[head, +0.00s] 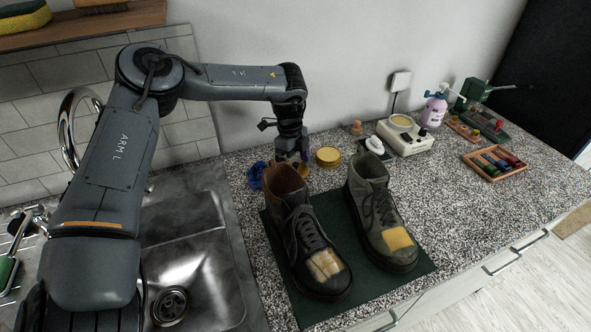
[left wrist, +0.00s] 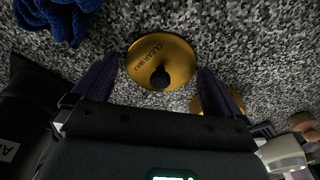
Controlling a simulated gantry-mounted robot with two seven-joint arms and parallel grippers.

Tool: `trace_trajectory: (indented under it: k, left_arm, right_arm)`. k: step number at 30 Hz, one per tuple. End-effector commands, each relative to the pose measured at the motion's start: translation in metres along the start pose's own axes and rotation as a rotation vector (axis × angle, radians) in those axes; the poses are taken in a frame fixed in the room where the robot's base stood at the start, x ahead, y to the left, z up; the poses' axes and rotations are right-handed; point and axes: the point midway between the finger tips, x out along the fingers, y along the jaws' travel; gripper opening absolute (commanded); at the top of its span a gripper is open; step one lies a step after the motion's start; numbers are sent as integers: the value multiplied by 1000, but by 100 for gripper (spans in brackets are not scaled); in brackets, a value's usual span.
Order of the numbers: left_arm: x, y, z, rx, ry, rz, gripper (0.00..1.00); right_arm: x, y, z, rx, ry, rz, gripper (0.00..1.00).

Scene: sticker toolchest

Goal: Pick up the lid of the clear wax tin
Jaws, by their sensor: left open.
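The gold, round lid marked "CLEAR WAX" (left wrist: 162,62), with a black knob on top, shows in the left wrist view. My left gripper (left wrist: 156,88) is open, with one dark finger on each side of the lid and the knob between them. Nothing is gripped; whether the fingers touch the lid I cannot tell. In the head view my left gripper (head: 293,157) points down behind the dark boot, which hides most of the lid. My right gripper is not in view.
A dark boot (head: 304,240) and an olive boot (head: 380,215) stand on a green mat (head: 415,262) in front. A second gold tin (head: 328,156) is just right of the gripper. A blue cloth (head: 256,175) lies left, near the sink (head: 205,265). A white-topped device (head: 405,134) stands right.

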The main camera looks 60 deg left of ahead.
Motion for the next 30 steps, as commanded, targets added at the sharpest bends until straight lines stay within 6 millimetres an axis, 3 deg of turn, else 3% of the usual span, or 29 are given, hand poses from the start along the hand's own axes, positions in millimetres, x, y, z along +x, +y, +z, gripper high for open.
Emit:
trace_trajectory:
  k: [2, 11, 22, 30]
  left_arm:
    - [0, 0, 0, 0, 0, 0, 100]
    - [0, 0, 0, 0, 0, 0, 57]
    - [-7, -1, -1, 0, 0, -2, 56]
    - [-47, -1, -6, 1, -1, -5, 56]
  right_arm:
    - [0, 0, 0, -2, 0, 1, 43]
    - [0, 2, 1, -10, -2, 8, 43]
    - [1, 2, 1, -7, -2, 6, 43]
    - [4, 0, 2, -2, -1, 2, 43]
